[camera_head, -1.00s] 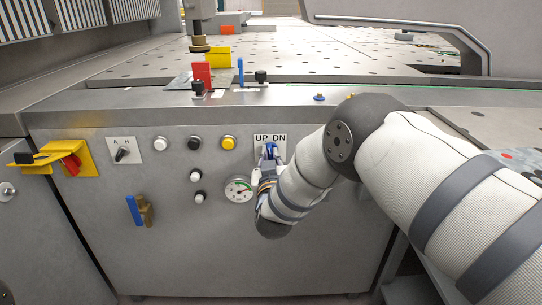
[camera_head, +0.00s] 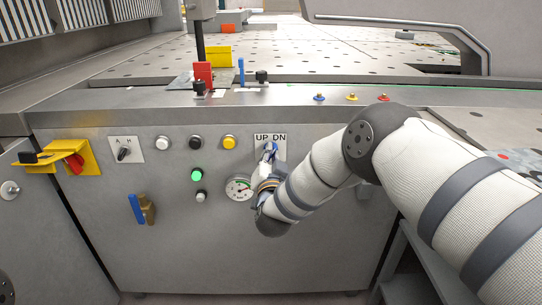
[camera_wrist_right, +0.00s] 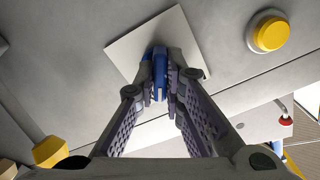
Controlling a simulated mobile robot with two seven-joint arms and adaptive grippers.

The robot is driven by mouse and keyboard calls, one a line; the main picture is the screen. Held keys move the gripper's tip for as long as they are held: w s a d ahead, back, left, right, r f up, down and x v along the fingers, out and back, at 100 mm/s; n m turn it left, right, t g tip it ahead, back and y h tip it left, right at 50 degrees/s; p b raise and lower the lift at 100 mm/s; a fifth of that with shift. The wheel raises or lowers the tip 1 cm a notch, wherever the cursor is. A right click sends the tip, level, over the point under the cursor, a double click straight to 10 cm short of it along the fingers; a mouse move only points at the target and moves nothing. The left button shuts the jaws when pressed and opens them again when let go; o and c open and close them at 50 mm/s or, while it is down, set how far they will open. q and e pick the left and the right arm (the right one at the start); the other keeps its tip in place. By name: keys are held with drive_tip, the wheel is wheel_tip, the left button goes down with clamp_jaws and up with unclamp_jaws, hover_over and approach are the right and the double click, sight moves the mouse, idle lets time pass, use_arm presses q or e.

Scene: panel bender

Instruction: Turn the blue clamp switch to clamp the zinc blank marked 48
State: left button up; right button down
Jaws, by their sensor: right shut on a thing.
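The blue clamp switch (camera_head: 270,147) sits on a white plate marked UP DN on the grey front panel. My right gripper (camera_head: 268,157) is shut on it, and its arm covers part of the panel to the right. In the right wrist view the blue switch (camera_wrist_right: 159,74) stands between the two fingertips of my right gripper (camera_wrist_right: 162,80). A flat grey sheet (camera_head: 181,82), probably the zinc blank, lies on the table by the red block; its mark is not readable. A black clamp rod (camera_head: 200,42) reaches down behind the red block, its foot hidden. My left gripper is not in view.
A yellow button (camera_head: 229,142) and a gauge (camera_head: 239,187) are close to the switch.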

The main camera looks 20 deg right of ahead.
drive_tip(key=shift+f, duration=0.15)
idle(0.3)
drive_tip(key=c, duration=1.7)
unclamp_jaws()
drive_tip(key=v, duration=1.2)
drive_tip(key=shift+s, duration=0.1)
